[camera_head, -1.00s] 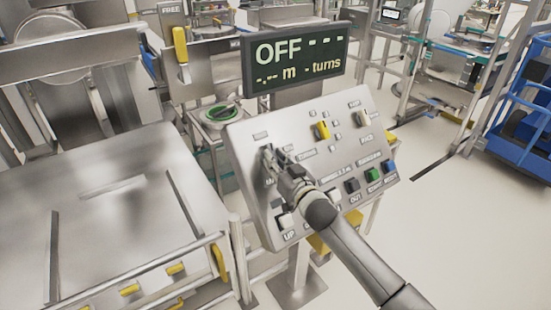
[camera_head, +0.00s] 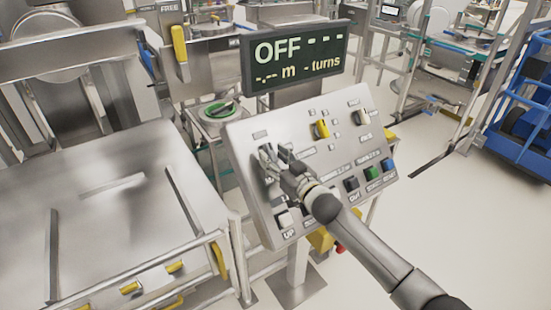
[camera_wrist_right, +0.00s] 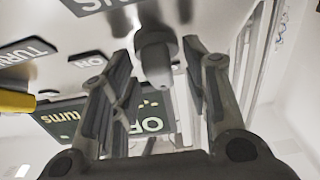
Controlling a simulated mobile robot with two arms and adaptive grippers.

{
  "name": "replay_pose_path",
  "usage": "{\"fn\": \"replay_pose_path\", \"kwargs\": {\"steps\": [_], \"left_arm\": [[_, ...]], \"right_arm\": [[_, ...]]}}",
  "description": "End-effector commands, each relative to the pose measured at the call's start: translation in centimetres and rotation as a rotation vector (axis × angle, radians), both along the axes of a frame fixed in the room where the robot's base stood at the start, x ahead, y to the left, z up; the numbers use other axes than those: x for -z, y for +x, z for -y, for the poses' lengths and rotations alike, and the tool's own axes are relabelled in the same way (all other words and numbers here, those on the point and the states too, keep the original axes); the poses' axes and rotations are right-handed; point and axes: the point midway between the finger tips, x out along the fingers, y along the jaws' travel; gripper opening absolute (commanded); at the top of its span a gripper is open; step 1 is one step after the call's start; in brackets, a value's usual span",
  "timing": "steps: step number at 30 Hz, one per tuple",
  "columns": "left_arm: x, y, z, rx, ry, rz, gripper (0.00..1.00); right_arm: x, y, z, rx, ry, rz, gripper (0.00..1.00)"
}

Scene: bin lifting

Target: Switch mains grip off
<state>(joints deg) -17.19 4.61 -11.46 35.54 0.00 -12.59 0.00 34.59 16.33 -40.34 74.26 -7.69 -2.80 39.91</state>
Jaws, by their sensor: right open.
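The control panel (camera_head: 342,150) is a tilted grey board with knobs, buttons and labels. My right gripper (camera_head: 268,155) is at the panel's upper left, over the spot where the mains grip would be, and hides that part in the head view. In the right wrist view, a grey knob-like grip (camera_wrist_right: 154,58) stands between the two open fingers of my right gripper (camera_wrist_right: 157,75), with a gap to each finger. The display (camera_head: 294,57) above the panel reads "OFF", with dashes for metres and turns. My left gripper is not in view.
A yellow knob (camera_head: 321,129) and a grey knob (camera_head: 361,118) are on the panel's upper part. Black, green (camera_head: 371,171) and blue buttons line its lower right. A steel table (camera_head: 110,225) with rails stands at left.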

Motion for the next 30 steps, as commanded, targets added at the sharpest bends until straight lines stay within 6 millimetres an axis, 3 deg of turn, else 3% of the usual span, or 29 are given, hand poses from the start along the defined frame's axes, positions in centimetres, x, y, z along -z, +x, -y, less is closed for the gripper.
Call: {"fn": "replay_pose_path", "kwargs": {"steps": [8,21,30], "left_arm": [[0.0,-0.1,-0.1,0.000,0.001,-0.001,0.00],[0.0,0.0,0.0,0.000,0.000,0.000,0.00],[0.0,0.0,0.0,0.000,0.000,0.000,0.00]], "right_arm": [[0.3,-1.4,0.9,0.002,-0.002,-0.003,0.43],[0.3,-7.8,4.4,-0.001,-0.002,-0.003,0.43],[0.3,-10.1,5.7,-0.001,-0.001,-0.002,0.43]]}}
